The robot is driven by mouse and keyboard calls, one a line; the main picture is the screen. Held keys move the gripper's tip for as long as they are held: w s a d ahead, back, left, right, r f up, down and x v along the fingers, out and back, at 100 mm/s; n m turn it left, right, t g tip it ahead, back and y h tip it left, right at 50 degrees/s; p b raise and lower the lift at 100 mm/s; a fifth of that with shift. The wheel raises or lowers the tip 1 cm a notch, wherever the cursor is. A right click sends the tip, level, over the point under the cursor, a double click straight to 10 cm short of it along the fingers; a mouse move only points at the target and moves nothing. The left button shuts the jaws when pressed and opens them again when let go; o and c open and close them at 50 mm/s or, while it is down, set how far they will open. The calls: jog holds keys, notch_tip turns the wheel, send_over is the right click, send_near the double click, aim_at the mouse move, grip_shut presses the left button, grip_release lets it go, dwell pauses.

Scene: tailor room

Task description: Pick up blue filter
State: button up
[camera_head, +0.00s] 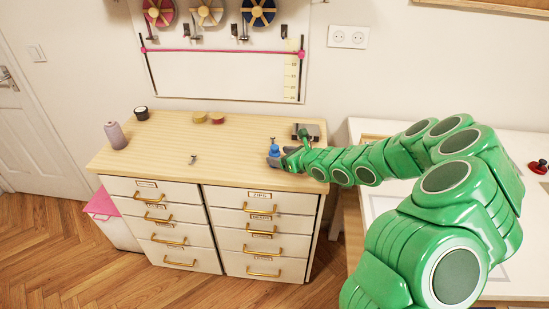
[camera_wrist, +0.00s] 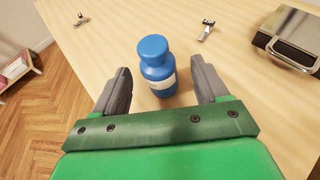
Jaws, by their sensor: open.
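The blue filter (camera_wrist: 155,62) is a small blue bottle-like piece with a round top and a white band. It stands on the wooden top of the drawer cabinet (camera_head: 180,140). In the head view the blue filter (camera_head: 274,150) is small and partly hidden by my gripper (camera_head: 275,160), near the cabinet's right end. In the wrist view my gripper (camera_wrist: 160,75) is open, with one grey finger on each side of the filter. Gaps show between the fingers and the filter, so it is not clamped.
A grey metal box (camera_wrist: 289,38) lies to the right of the filter. Small metal clips (camera_wrist: 206,30) lie behind it. A purple thread cone (camera_head: 115,135), a dark jar (camera_head: 141,113) and yellowish discs (camera_head: 199,118) stand farther left. The cabinet's middle is mostly clear.

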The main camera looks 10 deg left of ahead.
aim_at(271, 154)
jog(key=shift+x, duration=2.55)
jog(key=shift+a+f, duration=0.1)
jog(key=c, duration=1.1)
